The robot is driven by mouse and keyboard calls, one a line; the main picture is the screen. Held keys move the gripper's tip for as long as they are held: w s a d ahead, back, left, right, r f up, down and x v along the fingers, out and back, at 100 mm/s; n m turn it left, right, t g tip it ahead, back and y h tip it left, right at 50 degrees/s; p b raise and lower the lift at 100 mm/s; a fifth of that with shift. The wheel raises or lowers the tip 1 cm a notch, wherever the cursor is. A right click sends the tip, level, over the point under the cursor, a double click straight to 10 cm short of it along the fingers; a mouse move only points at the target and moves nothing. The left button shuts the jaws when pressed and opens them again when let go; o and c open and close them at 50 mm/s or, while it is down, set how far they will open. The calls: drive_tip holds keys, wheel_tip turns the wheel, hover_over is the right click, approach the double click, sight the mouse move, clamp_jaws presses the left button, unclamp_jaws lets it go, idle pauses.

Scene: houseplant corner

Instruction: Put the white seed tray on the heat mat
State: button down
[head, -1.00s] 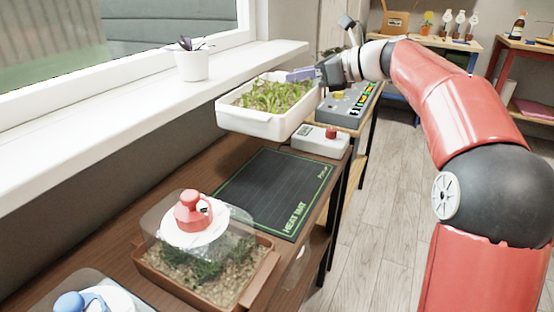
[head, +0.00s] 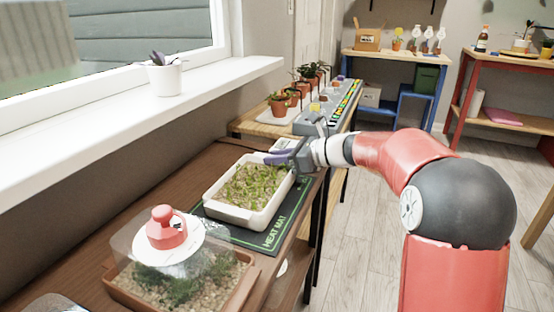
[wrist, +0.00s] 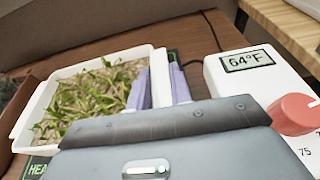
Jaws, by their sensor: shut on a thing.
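The white seed tray (head: 236,214), filled with green seedlings, is over the black heat mat (head: 262,241) in the head view. The mat's green border and lettering show along the tray's near and right sides. I cannot tell whether the tray's underside touches the mat. My gripper (head: 277,157) is at the tray's far right end, shut on its rim. In the wrist view the pale purple fingers (wrist: 165,85) straddle the tray wall (wrist: 159,76), with seedlings to the left. Most of the mat is hidden under the tray.
A white thermostat with a red knob (wrist: 296,113) reading 64°F stands close by my gripper. A covered brown planter (head: 180,285) with a red-handled lid is at the near side. Potted plants (head: 280,103) and a grey control box (head: 330,110) are beyond. A windowsill runs along the left.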

drive_tip(key=c, duration=1.3)
unclamp_jaws()
drive_tip(key=shift+f, duration=0.1)
drive_tip(key=shift+o, duration=0.2)
drive_tip(key=v, duration=1.2)
drive_tip(key=s+a+f+n+g+h, duration=0.1)
drive_tip(key=s+f+n+h, duration=0.15)
drive_tip(key=s+n, duration=0.4)
drive_tip(key=s+f+n+g+h, duration=0.1)
drive_tip(key=s+n+h, duration=0.25)
drive_tip(key=s, duration=0.65)
drive_tip(key=s+d+f+n+t+h, duration=0.1)
drive_tip(key=s+d+f+n+h, duration=0.2)
drive_tip(key=s+n, duration=0.3)
drive_tip(key=s+d+f+n+t+h, duration=0.1)
drive_tip(key=s+d+f+n+h, duration=0.3)
drive_tip(key=s, duration=0.5)
drive_tip(key=shift+d+n+t+h, duration=0.35)
drive_tip(key=shift+d+n, duration=0.3)
drive_tip(key=shift+n, duration=0.45)
